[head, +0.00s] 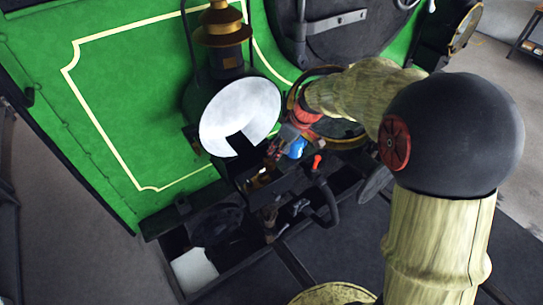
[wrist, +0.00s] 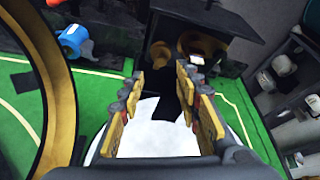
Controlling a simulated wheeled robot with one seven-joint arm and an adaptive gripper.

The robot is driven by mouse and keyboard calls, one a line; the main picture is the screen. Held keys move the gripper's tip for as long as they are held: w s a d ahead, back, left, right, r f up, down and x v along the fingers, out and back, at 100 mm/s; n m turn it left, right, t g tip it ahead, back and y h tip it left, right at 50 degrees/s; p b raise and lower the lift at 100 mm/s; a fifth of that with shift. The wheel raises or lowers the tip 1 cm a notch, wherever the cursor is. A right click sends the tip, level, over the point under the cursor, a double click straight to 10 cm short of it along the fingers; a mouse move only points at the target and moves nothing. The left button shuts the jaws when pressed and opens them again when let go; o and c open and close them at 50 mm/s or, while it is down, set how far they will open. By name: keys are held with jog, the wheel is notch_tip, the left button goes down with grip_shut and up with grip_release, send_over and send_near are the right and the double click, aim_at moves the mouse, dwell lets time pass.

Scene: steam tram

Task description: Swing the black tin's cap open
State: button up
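A dark box-like thing (head: 280,187), which may be the black tin, stands just below the white round disc in the head view. Brass-coloured parts show in it. In the wrist view a black flat panel (wrist: 225,16) lies above brass-coloured round parts, ahead of my fingers. I cannot tell for sure which piece is the cap or how far it stands open. My gripper (head: 272,151) is beside the disc, above the dark box. In the wrist view my gripper (wrist: 160,88) has its two fingers well apart, with nothing clearly held between them.
The white disc (head: 238,112) belongs to a brass-topped lamp (head: 222,25) against the green tram side (head: 125,100). A blue cylinder (wrist: 73,40) and a large brass ring (wrist: 55,75) are left of my fingers.

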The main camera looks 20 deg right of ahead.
aim_at(270, 161)
jog(key=x, duration=0.7)
jog(key=shift+a+f+p, duration=0.15)
jog(key=shift+f+p, duration=0.25)
jog(key=c, duration=0.4)
grip_shut()
